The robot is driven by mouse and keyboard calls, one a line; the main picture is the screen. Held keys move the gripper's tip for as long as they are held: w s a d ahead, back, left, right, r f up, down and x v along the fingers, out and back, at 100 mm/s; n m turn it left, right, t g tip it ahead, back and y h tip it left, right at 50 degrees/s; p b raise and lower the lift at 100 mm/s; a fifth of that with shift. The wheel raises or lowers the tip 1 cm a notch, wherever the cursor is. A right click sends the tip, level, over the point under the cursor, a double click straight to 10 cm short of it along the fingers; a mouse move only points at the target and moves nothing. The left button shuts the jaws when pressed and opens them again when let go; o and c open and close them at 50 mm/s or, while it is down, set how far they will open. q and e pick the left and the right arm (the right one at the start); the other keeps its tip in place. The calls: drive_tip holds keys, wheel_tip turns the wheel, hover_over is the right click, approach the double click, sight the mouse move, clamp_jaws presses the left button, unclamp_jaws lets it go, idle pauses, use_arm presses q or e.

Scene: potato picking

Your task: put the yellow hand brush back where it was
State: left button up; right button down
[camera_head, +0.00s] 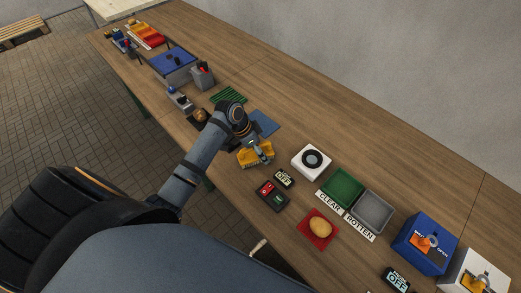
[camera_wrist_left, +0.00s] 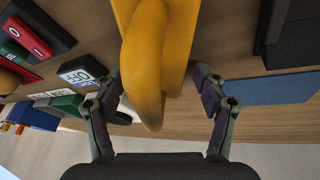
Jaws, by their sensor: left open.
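The yellow hand brush (camera_head: 250,159) is at the middle of the wooden table, partly covered by my left gripper (camera_head: 265,155). In the left wrist view the brush's smooth yellow handle (camera_wrist_left: 155,65) runs down between the two fingers of my left gripper (camera_wrist_left: 165,95). The fingers stand apart, one on each side of the handle. The brush's underside is hidden, so I cannot tell whether it touches the table. A flat blue mat (camera_head: 265,122) lies just behind the gripper, and it also shows in the left wrist view (camera_wrist_left: 270,91). My right gripper is not in view.
A red and green button box (camera_head: 272,196) and an OFF display (camera_head: 284,178) lie close to the brush. A white round-topped device (camera_head: 311,161), green tray (camera_head: 342,187) and grey tray (camera_head: 373,211) stand to the right. A potato (camera_head: 320,227) rests on a red mat (camera_head: 307,238).

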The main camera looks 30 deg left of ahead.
use_arm(q)
drive_tip(key=shift+r, duration=0.1)
drive_tip(key=shift+a+r, duration=0.15)
drive_tip(key=shift+r, duration=0.15)
drive_tip(key=b+v, duration=0.1)
drive_tip(key=v, duration=1)
drive_tip(key=shift+r, duration=0.3)
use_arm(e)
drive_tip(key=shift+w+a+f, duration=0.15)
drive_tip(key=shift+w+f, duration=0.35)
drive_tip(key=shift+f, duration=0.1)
